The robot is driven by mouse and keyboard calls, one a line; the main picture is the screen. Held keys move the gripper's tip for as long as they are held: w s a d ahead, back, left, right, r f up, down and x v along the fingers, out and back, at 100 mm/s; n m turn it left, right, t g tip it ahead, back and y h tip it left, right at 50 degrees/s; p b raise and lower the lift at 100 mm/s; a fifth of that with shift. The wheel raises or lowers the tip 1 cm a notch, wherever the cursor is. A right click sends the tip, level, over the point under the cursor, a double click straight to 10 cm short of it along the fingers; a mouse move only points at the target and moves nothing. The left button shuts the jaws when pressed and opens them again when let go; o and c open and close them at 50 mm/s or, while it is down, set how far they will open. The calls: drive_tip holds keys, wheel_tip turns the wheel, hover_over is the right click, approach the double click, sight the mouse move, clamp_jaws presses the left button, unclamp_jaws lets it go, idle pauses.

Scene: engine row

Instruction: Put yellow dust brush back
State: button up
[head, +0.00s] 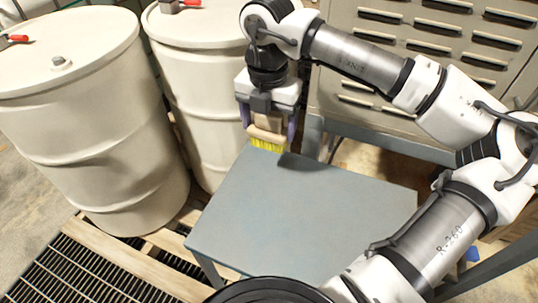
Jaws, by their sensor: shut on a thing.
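The yellow dust brush (268,140) has yellow bristles pointing down and a pale block above them. My gripper (270,122) is shut on the brush's pale block, with one purple finger on each side. The brush is at the far left edge of the grey table (300,215). I cannot tell whether the bristles touch the table top.
Two cream drums (85,110) stand on a wooden pallet (115,262) to the left, one close behind my gripper. A louvred metal cabinet (430,105) stands behind the table. The table top is otherwise bare. A dark floor grate (70,275) lies at the lower left.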

wheel_tip(320, 180, down, 11)
drive_tip(key=shift+p, duration=0.95)
drive_tip(key=shift+f, duration=0.15)
drive_tip(key=o, duration=0.9)
drive_tip(key=shift+c, duration=0.2)
drive_tip(key=shift+r, duration=0.2)
wheel_tip(320, 180, up, 12)
drive_tip(key=shift+b, duration=1.2)
